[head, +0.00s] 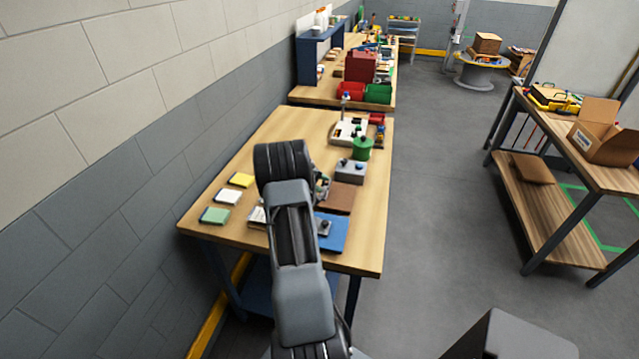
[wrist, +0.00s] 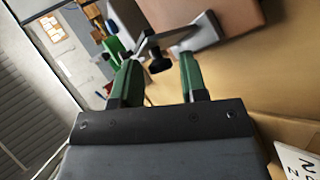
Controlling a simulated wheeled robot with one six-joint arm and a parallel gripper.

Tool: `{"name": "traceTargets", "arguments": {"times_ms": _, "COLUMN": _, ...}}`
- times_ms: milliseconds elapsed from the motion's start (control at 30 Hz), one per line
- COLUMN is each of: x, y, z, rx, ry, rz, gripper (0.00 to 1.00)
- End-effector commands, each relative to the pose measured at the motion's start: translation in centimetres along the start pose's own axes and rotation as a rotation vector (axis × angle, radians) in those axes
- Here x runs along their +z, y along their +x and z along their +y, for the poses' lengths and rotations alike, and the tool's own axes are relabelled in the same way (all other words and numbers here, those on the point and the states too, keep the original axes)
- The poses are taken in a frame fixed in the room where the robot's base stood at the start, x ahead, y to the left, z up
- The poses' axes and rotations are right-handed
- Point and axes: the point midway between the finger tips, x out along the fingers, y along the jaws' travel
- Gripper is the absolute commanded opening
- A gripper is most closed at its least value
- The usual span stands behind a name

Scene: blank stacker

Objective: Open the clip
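In the wrist view, a grey metal clip (wrist: 150,45) with a black knob (wrist: 159,65) stands just beyond my fingertips. The knob shows between the two green fingers, with a gap on each side. My gripper (wrist: 158,74) is open and nothing is held between its fingers. The clip joins or overlaps a grey block (wrist: 197,36); I cannot tell which. In the head view my own arm covers most of the gripper and the spot it is at, above the wooden table.
The wooden table (head: 362,235) holds a blue board (head: 334,238), a brown pad (head: 340,196), a grey block with a dark knob (head: 349,173), and a green canister (head: 362,148). Coloured pads lie at left, including a yellow one (head: 241,180). A wall runs along the left.

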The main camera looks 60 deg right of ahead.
Motion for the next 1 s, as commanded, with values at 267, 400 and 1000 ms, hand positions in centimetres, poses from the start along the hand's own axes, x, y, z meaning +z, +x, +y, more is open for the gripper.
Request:
{"name": "traceTargets", "arguments": {"times_ms": 267, "x": 0.0, "y": 0.0, "z": 0.0, "rx": -0.001, "ry": 0.000, "rz": 0.000, "gripper": 0.13}}
{"name": "traceTargets", "arguments": {"times_ms": 400, "x": 0.0, "y": 0.0, "z": -0.1, "rx": -0.001, "ry": -0.001, "rz": 0.000, "gripper": 0.00}}
{"name": "traceTargets", "arguments": {"times_ms": 1000, "x": -1.1, "y": 0.3, "z": -2.3, "rx": 0.239, "ry": -0.210, "rz": -0.155, "gripper": 0.00}}
